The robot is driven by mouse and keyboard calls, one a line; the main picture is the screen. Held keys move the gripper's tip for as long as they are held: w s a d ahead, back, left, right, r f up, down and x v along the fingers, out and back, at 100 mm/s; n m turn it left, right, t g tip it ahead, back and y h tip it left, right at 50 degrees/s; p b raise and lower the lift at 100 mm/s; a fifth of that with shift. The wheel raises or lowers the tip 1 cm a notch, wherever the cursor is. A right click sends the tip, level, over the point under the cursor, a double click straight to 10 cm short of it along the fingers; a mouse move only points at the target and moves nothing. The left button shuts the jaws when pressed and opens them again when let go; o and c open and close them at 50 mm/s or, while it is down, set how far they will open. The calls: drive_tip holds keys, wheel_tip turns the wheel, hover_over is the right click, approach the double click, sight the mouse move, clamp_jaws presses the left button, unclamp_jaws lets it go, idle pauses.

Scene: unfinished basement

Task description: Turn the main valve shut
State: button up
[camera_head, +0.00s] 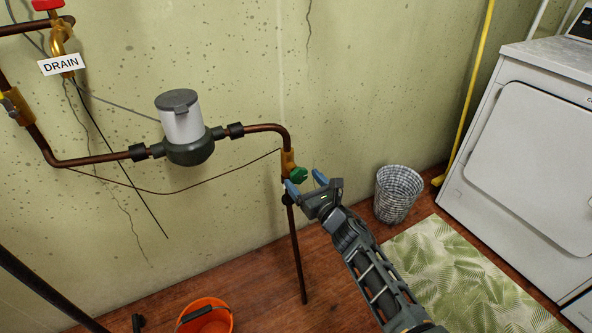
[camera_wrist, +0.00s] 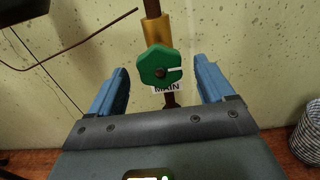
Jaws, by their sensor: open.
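The main valve has a green knob (camera_head: 299,174) on a brass body (camera_head: 288,160) in the vertical copper pipe, right of the water meter. In the wrist view the green knob (camera_wrist: 161,67) is round with a lobed edge and a white mark pointing right. My gripper (camera_head: 307,182) is open in front of the valve. Its blue fingers (camera_wrist: 161,88) stand to the left and right of the knob in the wrist view, with gaps on both sides. I see no contact.
A grey-white water meter (camera_head: 183,125) sits on the pipe to the left. A DRAIN label (camera_head: 61,65) hangs by a red-handled tap (camera_head: 47,5). An orange bucket (camera_head: 205,317), wicker basket (camera_head: 397,193), leaf-patterned rug (camera_head: 450,270) and white appliance (camera_head: 530,150) stand around.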

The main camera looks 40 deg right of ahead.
sight(300, 177)
drive_tip(key=shift+x, duration=2.4)
drive_tip(key=c, duration=1)
